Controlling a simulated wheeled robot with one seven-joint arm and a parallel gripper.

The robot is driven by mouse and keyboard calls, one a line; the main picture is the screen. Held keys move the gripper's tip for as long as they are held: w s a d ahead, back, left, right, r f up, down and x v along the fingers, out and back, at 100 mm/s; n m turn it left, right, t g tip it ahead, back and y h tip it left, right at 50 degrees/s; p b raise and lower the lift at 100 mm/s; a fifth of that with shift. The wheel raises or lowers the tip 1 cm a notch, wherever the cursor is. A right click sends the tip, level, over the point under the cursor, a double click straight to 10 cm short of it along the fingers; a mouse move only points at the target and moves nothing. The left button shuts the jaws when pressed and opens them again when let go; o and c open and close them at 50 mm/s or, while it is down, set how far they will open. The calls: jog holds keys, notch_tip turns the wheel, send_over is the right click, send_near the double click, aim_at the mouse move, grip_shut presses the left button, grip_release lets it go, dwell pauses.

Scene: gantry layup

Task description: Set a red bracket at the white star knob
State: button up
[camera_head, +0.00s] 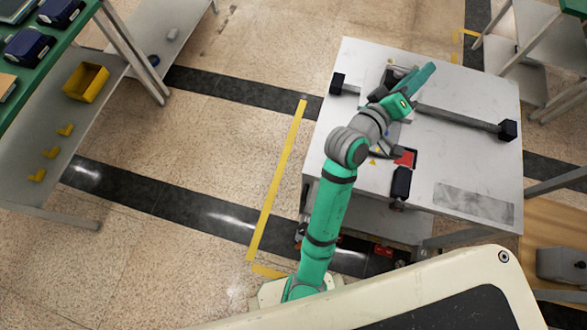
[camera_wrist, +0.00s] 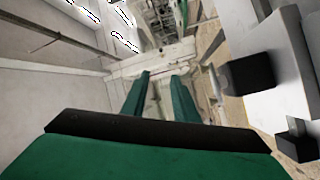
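My gripper (camera_head: 424,70) is above the white table, near the left part of the dark rail. In the wrist view my gripper (camera_wrist: 162,75) has its two green fingers apart with nothing visible between them. A red flat piece (camera_head: 405,158) lies on the table beside a black block, partly behind my arm; I cannot tell whether it is a bracket. Small red pieces (camera_head: 383,251) show low under the table's front edge, their shape unclear. I cannot make out the white star knob in either view.
The white table (camera_head: 470,165) carries a dark rail (camera_head: 455,117) with black end blocks (camera_head: 508,130). A black block (camera_head: 401,183) stands at its front edge. A shelf at left holds a yellow bin (camera_head: 86,82) and several yellow brackets (camera_head: 51,152). Tiled floor lies between.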

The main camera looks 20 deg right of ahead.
jog(key=s+a+f+n+t+y, duration=0.1)
jog(key=s+a+f+t+y, duration=0.1)
jog(key=a+f, duration=0.3)
jog(key=s+a+f+n+t+y, duration=0.2)
jog(key=a+f+y, duration=0.3)
jog(key=a, duration=0.4)
jog(key=s+a+f+n+t+y, duration=0.1)
jog(key=a+f+n+t+y, duration=0.1)
jog(key=a+f, duration=0.3)
jog(key=shift+s+a+f+y, duration=0.1)
jog(key=shift+s+a+y, duration=0.1)
jog(key=shift+a+y, duration=0.4)
jog(key=shift+s+a+f+y, duration=0.1)
jog(key=shift+s+a+y, duration=0.15)
jog(key=shift+a, duration=0.65)
jog(key=s+a+f+m+y, duration=0.2)
jog(key=s+a+m+y, duration=0.3)
jog(key=s+a, duration=1.2)
jog(key=shift+s+a+m, duration=0.25)
jog(key=shift+s+m, duration=0.15)
jog(key=shift+s, duration=0.7)
jog(key=shift+s+y, duration=0.1)
jog(key=shift+y, duration=0.15)
jog(key=shift+f, duration=0.1)
